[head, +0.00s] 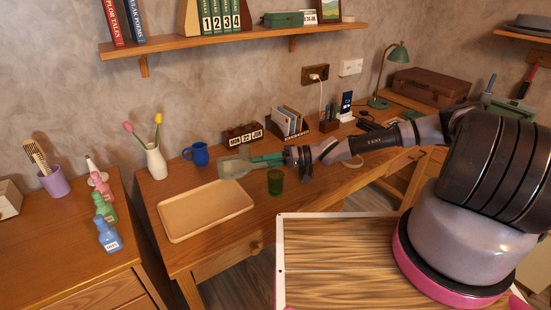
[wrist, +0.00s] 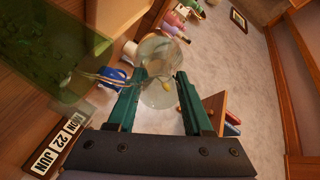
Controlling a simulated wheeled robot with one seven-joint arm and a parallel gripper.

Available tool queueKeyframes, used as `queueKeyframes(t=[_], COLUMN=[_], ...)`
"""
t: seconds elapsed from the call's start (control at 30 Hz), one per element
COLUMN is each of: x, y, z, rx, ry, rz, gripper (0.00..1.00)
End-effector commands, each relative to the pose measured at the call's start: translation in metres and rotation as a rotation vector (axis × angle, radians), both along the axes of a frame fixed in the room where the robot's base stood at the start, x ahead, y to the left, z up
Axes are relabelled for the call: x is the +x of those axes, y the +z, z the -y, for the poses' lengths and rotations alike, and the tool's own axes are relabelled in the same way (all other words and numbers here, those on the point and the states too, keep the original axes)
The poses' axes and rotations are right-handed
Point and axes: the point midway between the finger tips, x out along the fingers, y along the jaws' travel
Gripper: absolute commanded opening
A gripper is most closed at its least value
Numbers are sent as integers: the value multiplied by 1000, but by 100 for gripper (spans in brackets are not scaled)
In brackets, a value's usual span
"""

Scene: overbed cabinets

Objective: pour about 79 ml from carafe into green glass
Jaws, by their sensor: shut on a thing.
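The carafe (head: 232,167) is clear, pale glass and is held above the desk, looking tilted in the head view. My gripper (head: 256,160) is shut on it. In the wrist view the carafe (wrist: 160,62) lies between the two green fingers of my gripper (wrist: 161,82). The green glass (head: 275,183) stands upright on the desk, just right of and nearer than the carafe. In the wrist view the green glass (wrist: 45,50) looms large and translucent at the upper left. I cannot make out the liquid level in either, nor any stream between them.
A tan tray (head: 205,210) lies at the desk's front left. A white vase with tulips (head: 156,160), a blue mug (head: 197,154), a calendar block (head: 243,134) and a letter rack (head: 288,126) stand behind. A shelf (head: 235,38) is above.

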Motion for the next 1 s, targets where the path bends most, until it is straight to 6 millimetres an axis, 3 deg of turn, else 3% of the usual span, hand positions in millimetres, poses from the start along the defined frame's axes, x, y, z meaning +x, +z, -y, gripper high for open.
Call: queueKeyframes(t=[1.0], x=[0], y=[2], z=[-1], rx=[45], ry=[0], rz=[-5], gripper=[0])
